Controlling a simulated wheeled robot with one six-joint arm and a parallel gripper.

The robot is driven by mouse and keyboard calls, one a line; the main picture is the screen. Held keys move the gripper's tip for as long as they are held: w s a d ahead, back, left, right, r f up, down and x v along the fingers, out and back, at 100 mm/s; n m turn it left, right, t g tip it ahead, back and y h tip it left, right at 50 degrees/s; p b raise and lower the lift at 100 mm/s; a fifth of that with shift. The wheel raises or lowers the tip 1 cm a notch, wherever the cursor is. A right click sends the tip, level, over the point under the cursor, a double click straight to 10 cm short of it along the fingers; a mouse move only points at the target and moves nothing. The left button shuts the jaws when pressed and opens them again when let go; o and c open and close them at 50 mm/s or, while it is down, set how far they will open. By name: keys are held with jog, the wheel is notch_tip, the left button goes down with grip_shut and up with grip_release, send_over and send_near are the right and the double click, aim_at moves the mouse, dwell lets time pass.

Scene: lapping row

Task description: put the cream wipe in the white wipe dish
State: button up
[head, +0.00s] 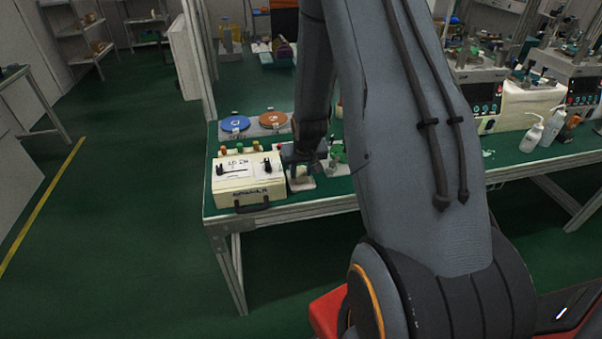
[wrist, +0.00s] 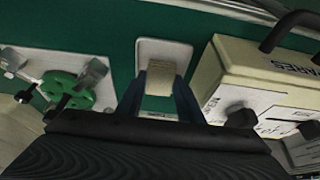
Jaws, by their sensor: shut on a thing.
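The cream wipe (wrist: 160,77) is a small pale block between my gripper's fingers in the wrist view. My gripper (wrist: 159,92) is shut on it. The white wipe dish (wrist: 165,45) is a shallow square tray on the green bench top; in the wrist view the wipe lies over it, covering its middle. In the head view my gripper (head: 302,163) is just above the dish (head: 302,184), and I cannot make out the wipe there. Whether the wipe touches the dish floor I cannot tell.
A cream control box (head: 249,191) with a dark handle and knobs stands close beside the dish. Blue (head: 235,123) and orange (head: 272,119) discs lie behind. My arm hides much of the bench.

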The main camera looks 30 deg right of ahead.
jog(key=shift+f, duration=0.45)
jog(key=shift+f, duration=0.1)
jog(key=o, duration=0.7)
